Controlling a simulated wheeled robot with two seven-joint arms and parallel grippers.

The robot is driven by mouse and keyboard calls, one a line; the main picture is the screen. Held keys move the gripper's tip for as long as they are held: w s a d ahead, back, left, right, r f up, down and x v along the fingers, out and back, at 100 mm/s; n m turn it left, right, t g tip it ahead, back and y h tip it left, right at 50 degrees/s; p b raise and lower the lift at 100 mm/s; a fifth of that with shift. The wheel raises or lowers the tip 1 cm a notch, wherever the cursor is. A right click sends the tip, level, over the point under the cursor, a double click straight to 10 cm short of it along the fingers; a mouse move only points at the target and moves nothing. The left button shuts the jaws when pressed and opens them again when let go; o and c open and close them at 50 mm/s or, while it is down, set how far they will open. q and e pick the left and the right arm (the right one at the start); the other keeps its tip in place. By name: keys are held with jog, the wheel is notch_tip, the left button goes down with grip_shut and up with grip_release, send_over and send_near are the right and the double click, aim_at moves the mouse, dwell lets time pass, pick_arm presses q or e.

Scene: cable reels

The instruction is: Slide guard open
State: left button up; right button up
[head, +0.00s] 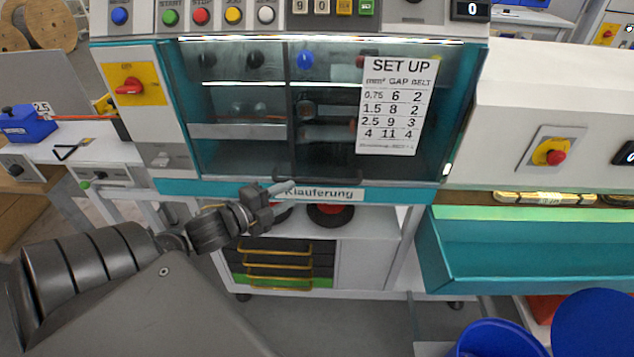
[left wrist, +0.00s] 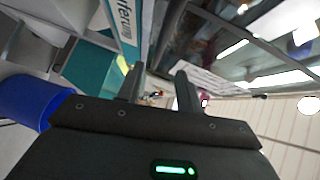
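The guard (head: 340,105) is a dark see-through panel on the front of the teal and white machine. It looks closed, with rollers and coloured knobs showing dimly behind it. A dark handle bar (head: 330,176) runs along its lower edge, above the "Klauferung" label (head: 322,194). My left gripper (head: 288,187) is at the left end of this bar. In the left wrist view its two fingers (left wrist: 159,90) stand apart with nothing visible clamped between them. I cannot tell whether a finger touches the bar. My right gripper is not in view.
A set-up sheet (head: 397,105) covers the guard's right part. Buttons line the panel above, and a red rotary switch (head: 130,87) is at left. A teal trough (head: 530,250) and blue bin (head: 497,340) stand at right. Yellow-handled drawers (head: 280,262) are below.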

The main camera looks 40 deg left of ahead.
aim_at(314, 183)
pick_arm(q)
jog(key=w, duration=0.3)
jog(key=w+d+f+p, duration=0.1)
jog(key=w, duration=0.6)
jog(key=shift+w+d+f, duration=0.15)
jog(key=shift+d+f, duration=0.1)
grip_shut()
